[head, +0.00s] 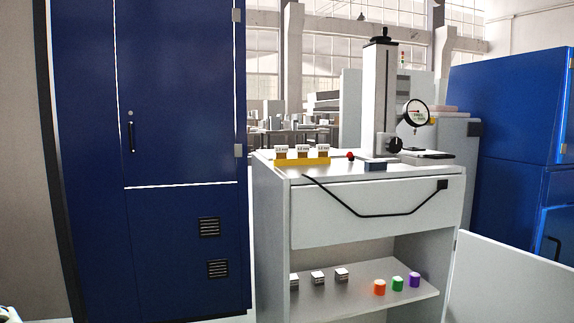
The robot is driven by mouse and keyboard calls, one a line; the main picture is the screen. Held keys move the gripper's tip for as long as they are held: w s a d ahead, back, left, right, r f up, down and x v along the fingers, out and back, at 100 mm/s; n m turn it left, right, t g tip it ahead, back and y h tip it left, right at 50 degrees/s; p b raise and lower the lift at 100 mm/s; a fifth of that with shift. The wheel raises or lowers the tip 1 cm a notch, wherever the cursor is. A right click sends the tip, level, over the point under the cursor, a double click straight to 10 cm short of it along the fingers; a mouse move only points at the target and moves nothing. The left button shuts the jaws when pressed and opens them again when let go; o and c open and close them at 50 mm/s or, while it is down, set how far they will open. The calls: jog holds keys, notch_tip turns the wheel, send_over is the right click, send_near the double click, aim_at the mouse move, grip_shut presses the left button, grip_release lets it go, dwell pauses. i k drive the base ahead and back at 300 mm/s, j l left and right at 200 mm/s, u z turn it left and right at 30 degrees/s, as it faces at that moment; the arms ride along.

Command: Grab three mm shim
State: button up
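Three small brown blocks with white labels stand side by side in a yellow holder (302,163) on top of the grey cabinet, at its left. They look like the shims: a left one (281,153), a middle one (303,153) and a right one (322,153). The print on the labels is too small to read surely, so I cannot tell which is the three mm shim. My gripper is not recognizable in the head view; only a small white part shows at the bottom left corner.
A dial gauge stand (381,100) and a red ball (350,156) are right of the holder. A tall blue cabinet (180,120) stands at the left.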

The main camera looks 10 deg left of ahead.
aim_at(281, 152)
jog(key=i+j+z, duration=0.35)
jog(key=i, duration=0.2)
jog(key=i+j+z, duration=0.4)
jog(key=i+j, duration=0.1)
